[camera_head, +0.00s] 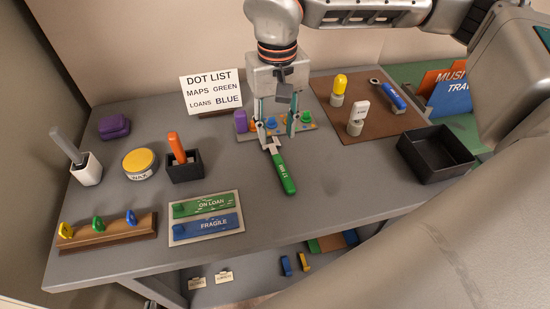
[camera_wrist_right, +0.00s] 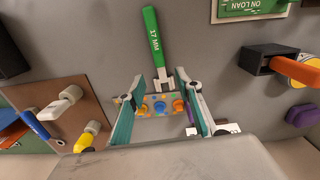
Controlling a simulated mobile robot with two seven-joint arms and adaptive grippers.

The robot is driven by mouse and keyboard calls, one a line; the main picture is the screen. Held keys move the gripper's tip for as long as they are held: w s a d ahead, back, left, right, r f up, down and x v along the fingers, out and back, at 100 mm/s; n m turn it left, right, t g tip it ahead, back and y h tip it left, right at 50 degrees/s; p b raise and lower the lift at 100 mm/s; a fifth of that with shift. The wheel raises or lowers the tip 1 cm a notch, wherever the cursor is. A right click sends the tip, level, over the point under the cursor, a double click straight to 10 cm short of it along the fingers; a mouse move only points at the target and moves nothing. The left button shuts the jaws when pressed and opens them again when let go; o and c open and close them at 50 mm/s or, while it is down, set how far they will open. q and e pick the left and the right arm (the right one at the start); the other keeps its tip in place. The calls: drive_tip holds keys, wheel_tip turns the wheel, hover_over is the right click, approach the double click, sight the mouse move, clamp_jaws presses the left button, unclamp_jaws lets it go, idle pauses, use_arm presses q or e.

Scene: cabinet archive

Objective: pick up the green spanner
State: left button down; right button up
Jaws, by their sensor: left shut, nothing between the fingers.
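The green spanner (camera_head: 284,173) lies on the grey table, its green handle toward the front and its metal jaw end toward the back. In the right wrist view its handle (camera_wrist_right: 154,38) is marked 17 MM. My right gripper (camera_head: 277,132) is open, pointing down near the spanner's metal end. In the right wrist view the right gripper's fingers (camera_wrist_right: 159,84) appear on either side of that end, apart from it. Their exact height above the table is hard to tell. My left gripper is not in view.
A board with coloured knobs (camera_head: 246,135) lies behind the spanner, partly hidden by my right gripper. A brown mat (camera_head: 385,122) and a black tray (camera_head: 435,155) are to the right. The ON LOAN and FRAGILE panel (camera_head: 207,217) lies front left. The table right of the handle is clear.

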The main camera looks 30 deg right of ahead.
sight(277, 156)
drive_tip(key=f, duration=0.7)
drive_tip(key=shift+s+a+f, duration=0.1)
drive_tip(key=shift+s, duration=0.1)
clamp_jaws()
